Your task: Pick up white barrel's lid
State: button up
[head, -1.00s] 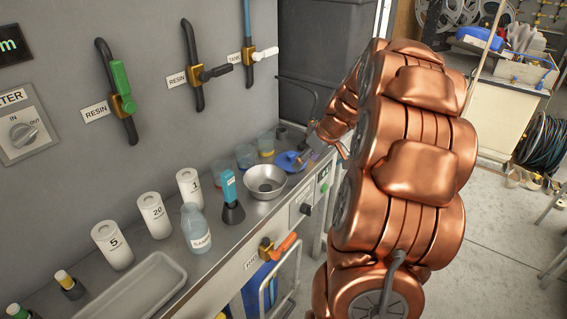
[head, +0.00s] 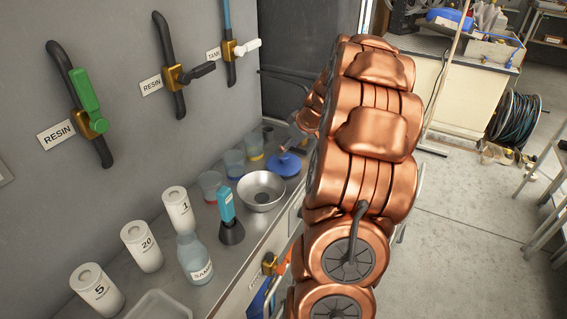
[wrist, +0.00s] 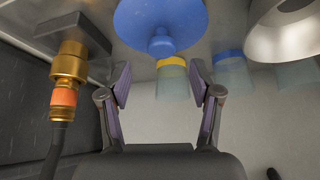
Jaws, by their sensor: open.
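A blue disc-shaped lid with a knob (head: 284,165) lies on the metal counter, beyond the steel bowl. In the wrist view the blue lid (wrist: 160,20) is at the top centre, its knob pointing toward the gap between my fingers. My gripper (wrist: 160,78) is open and empty, with one finger on each side of the knob's line and apart from it. In the head view my copper arm hides most of the gripper. I cannot make out a large white barrel; three white canisters, marked 1 (head: 178,210), 20 (head: 142,247) and 5 (head: 97,290), stand on the counter.
Close to the lid are a steel bowl (head: 261,191), a yellow-marked cup (head: 251,147) and a blue-marked cup (head: 234,164). A brass fitting (wrist: 68,75) with a hose shows left in the wrist view. A sample bottle (head: 195,259) stands nearer. Open floor (head: 460,235) lies right.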

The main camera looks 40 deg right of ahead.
aim_at(285, 156)
jog(key=x, duration=0.3)
jog(key=shift+s+a+f, duration=0.2)
jog(key=shift+f, duration=0.3)
jog(key=shift+w+f+p, duration=0.3)
jog(key=shift+f, duration=0.15)
grip_shut()
